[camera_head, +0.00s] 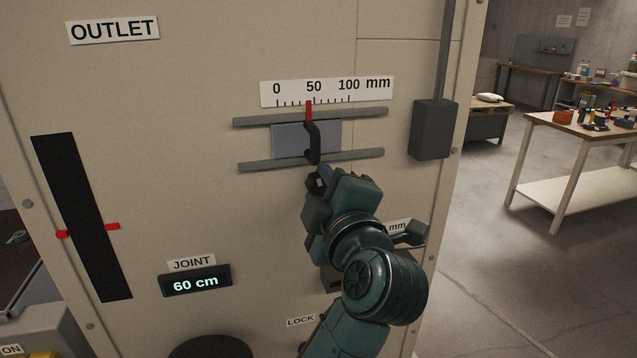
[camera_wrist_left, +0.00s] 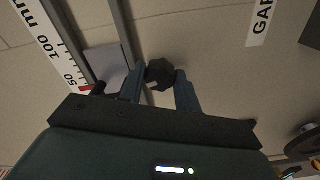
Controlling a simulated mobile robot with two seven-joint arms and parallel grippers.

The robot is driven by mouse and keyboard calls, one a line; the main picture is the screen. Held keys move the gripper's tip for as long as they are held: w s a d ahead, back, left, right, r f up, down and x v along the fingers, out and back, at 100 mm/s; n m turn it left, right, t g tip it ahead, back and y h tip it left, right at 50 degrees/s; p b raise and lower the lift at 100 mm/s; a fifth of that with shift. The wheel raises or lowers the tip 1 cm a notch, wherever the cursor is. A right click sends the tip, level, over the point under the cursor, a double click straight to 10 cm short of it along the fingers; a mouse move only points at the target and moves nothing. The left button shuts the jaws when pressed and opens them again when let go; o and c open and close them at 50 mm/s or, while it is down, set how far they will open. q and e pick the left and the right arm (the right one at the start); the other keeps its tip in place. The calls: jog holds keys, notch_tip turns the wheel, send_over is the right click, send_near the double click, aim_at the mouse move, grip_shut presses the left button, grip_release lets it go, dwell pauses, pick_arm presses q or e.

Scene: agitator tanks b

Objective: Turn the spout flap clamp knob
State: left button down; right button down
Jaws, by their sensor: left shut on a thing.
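The clamp knob is a dark, faceted knob (camera_wrist_left: 160,74) on the beige panel, between my left gripper's two blue fingers in the wrist view. My left gripper (camera_head: 319,180) is shut on it, just below the lower rail of the slide. In the head view the knob (camera_head: 312,184) is largely hidden by the fingers and the hand. The slide's grey plate (camera_head: 290,139) has a dark bent handle (camera_head: 313,144) and a red pointer (camera_head: 309,110) near 50 on the mm scale (camera_head: 327,91). My right gripper is out of view.
A dark grey box (camera_head: 433,129) with a conduit is on the panel's right. A JOINT display (camera_head: 195,281) reads 60 cm at lower left. A black slot (camera_head: 82,217) with red marks is at left. A table (camera_head: 575,128) stands behind on open floor.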

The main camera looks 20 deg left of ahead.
pick_arm(q)
jog(key=shift+m, duration=0.8)
jog(key=m, duration=0.4)
jog(key=c, duration=0.7)
grip_release()
